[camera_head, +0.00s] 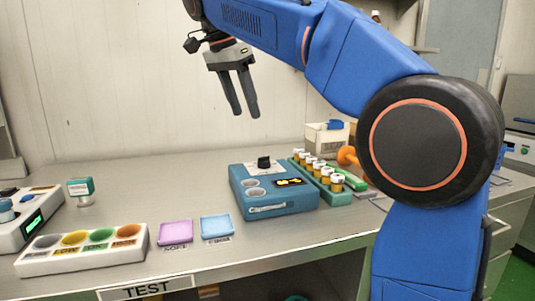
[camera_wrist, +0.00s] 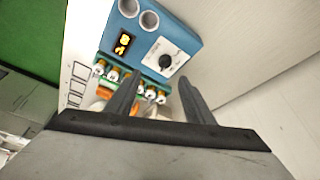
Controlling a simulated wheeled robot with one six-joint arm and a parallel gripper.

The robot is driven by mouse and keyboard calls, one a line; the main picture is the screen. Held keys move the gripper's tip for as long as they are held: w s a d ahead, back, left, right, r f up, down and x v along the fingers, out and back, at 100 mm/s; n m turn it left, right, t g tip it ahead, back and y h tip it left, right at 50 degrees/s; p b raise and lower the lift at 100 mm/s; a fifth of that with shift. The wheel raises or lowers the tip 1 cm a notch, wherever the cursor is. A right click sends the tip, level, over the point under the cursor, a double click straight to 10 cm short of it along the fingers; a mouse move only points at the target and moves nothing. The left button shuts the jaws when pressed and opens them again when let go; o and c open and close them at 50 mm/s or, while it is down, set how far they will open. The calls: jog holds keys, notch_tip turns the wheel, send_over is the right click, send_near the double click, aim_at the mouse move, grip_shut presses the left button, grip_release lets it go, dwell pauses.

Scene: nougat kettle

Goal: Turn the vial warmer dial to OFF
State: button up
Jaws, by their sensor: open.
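The vial warmer (camera_head: 275,203) is a blue box on the bench with two round wells and a lit yellow display (camera_head: 289,182). Its black dial (camera_head: 264,163) sits at the back on a white plate. In the wrist view the warmer (camera_wrist: 183,22) is at the top, with the dial (camera_wrist: 166,61) on its white plate; the markings are too small to read. My gripper (camera_head: 243,114) is open and empty, pointing down, well above the bench and the warmer. In the wrist view my gripper's fingers (camera_wrist: 158,98) reach up below the dial, apart from it.
A green rack of orange vials with white caps (camera_head: 320,174) stands right of the warmer. Pink (camera_head: 175,233) and blue (camera_head: 216,227) trays and a block with coloured wells (camera_head: 82,250) lie to the left. A white bin (camera_head: 327,138) stands behind.

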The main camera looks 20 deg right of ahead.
aim_at(263, 157)
jog(key=shift+m, duration=0.5)
jog(key=x, duration=0.5)
jog(key=w+x, duration=0.1)
jog(key=x, duration=0.5)
jog(key=w+x, duration=0.1)
jog(key=x, duration=0.4)
jog(key=shift+w+d, duration=0.1)
jog(key=shift+d, duration=0.35)
jog(key=c, duration=1)
